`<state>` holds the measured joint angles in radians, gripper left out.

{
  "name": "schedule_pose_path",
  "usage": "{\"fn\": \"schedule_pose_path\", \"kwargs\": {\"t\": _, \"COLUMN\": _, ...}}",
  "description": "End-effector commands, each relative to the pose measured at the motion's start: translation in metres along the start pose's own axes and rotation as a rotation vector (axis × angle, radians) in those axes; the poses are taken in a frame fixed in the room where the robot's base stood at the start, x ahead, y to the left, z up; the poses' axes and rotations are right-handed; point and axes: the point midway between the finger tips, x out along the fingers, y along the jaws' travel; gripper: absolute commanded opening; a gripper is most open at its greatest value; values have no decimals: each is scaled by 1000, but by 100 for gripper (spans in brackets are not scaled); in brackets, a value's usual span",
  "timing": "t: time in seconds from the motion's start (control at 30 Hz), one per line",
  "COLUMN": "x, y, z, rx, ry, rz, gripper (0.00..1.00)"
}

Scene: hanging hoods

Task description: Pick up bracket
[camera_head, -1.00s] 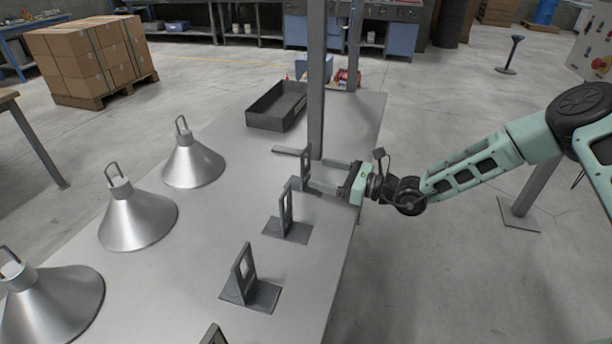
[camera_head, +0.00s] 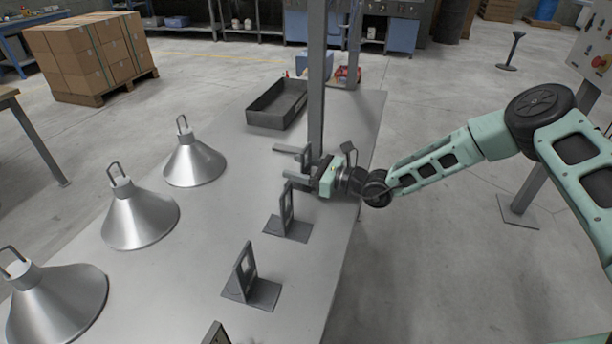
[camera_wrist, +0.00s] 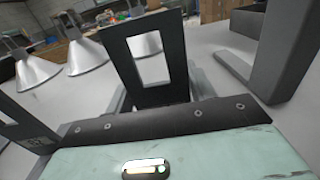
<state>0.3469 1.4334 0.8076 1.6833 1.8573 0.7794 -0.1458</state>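A dark grey bracket (camera_head: 307,157), an upright plate with a rectangular window, stands on the table at the foot of the post. My gripper (camera_head: 282,162) is open around it, with one finger on the far side and one on the near side. In the wrist view the bracket (camera_wrist: 152,95) stands upright between the fingers, close to the palm. Gaps show on both sides of it. Its base is mostly hidden by my gripper. Two more brackets stand nearer on the table, a middle one (camera_head: 286,208) and a front one (camera_head: 244,272); another is cut off at the bottom edge.
A grey post (camera_head: 317,90) rises just behind my gripper. An open dark bin (camera_head: 277,118) stands farther back. Several silver hoods (camera_head: 192,163) with loop handles line the left side of the grey table (camera_head: 215,215). The strip between hoods and brackets is clear.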

Motion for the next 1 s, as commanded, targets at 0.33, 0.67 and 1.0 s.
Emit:
{"fn": "schedule_pose_path", "kwargs": {"t": 0.33, "x": 0, "y": 0, "z": 2, "rx": -1, "ry": -2, "rz": 0, "gripper": 14}}
{"fn": "schedule_pose_path", "kwargs": {"t": 0.67, "x": 0, "y": -1, "z": 44, "rx": -5, "ry": -4, "rz": 0, "gripper": 14}}
{"fn": "schedule_pose_path", "kwargs": {"t": 1.0, "x": 0, "y": -1, "z": 96, "rx": -4, "ry": -3, "rz": 0, "gripper": 14}}
